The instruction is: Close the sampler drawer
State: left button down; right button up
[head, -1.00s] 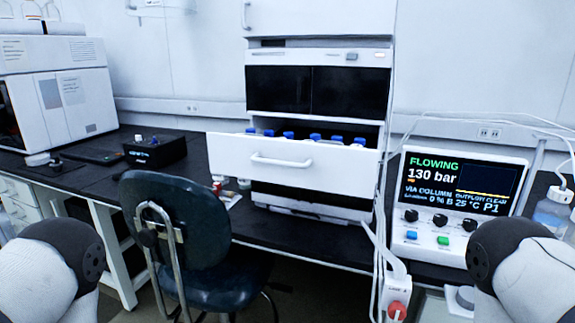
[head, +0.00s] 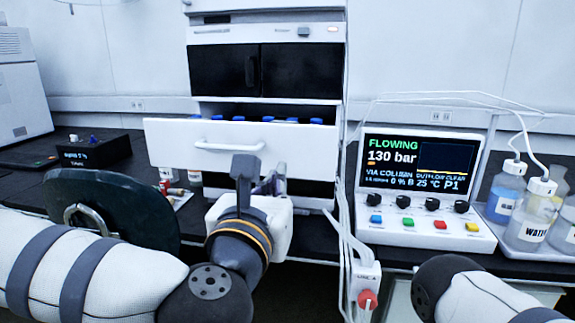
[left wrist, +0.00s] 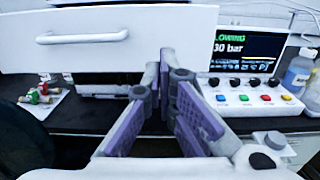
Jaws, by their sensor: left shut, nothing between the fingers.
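The sampler drawer (head: 172,146) is pulled out of the white chromatography stack (head: 265,35). Its white front has a bar handle (head: 230,146), and blue-capped vials (head: 268,119) show behind its top edge. In the left wrist view, the drawer front (left wrist: 150,30) and handle (left wrist: 82,37) are at the upper left. My left gripper (head: 260,170) is in front of the drawer's lower right part, shut and empty. Its purple-padded fingers (left wrist: 166,70) point toward the drawer; contact cannot be told. Only part of my right arm shows, not its gripper.
A control unit with a screen (head: 419,165) stands right of the stack, with solvent bottles (head: 530,213) beyond it. White cables and a red-knobbed box (head: 365,285) hang at the bench front.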

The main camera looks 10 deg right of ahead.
aim_at(291, 154)
pick_arm(q)
jog(key=x, duration=0.9)
jog(key=shift+w+d, duration=0.1)
jog(key=shift+w, duration=0.05)
